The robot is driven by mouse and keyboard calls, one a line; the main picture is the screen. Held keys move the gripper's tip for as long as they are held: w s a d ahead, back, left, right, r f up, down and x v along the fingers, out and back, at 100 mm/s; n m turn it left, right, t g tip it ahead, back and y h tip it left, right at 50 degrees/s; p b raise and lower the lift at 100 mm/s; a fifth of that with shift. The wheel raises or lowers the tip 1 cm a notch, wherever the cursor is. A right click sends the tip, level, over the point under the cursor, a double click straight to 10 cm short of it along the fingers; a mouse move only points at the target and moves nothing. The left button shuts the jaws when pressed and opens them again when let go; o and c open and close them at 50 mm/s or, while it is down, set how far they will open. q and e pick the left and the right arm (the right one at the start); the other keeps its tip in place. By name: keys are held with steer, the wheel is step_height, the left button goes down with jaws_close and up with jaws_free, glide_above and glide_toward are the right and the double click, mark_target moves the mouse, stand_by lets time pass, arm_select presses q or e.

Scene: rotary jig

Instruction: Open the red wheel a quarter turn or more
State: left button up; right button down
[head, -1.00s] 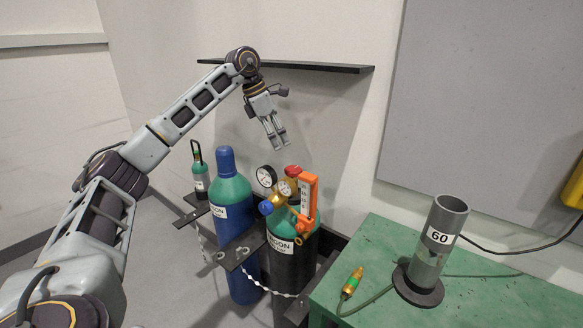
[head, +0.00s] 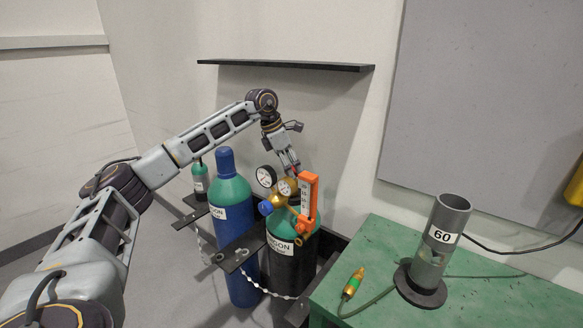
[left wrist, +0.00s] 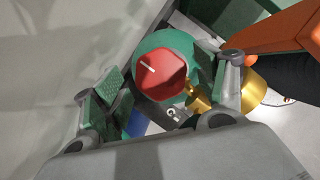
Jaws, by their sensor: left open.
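The red wheel (left wrist: 162,74) shows in the left wrist view, on top of the green-shouldered gas cylinder (head: 278,258), with a white mark on its face. In the head view the wheel is mostly hidden behind my gripper's fingers and the gauges. My left gripper (head: 291,168) points down over the wheel from behind the gauges. In the left wrist view the open fingers (left wrist: 168,92) stand on either side of the wheel; I cannot tell whether they touch it. My right gripper is not in view.
A brass regulator with gauges (head: 266,177), a blue knob (head: 265,208) and an orange flowmeter (head: 308,196) crowd the wheel. A blue cylinder (head: 231,195) stands at left. A black shelf (head: 285,66) is above. A green table (head: 480,300) holds a grey tube (head: 436,245).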

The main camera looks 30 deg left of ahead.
arm_select(q)
steer(key=shift+f, duration=0.1)
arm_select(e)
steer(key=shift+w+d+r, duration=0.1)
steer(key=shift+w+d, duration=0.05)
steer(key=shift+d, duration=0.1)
arm_select(q)
steer(key=c, duration=1)
steer(key=shift+c, duration=0.2)
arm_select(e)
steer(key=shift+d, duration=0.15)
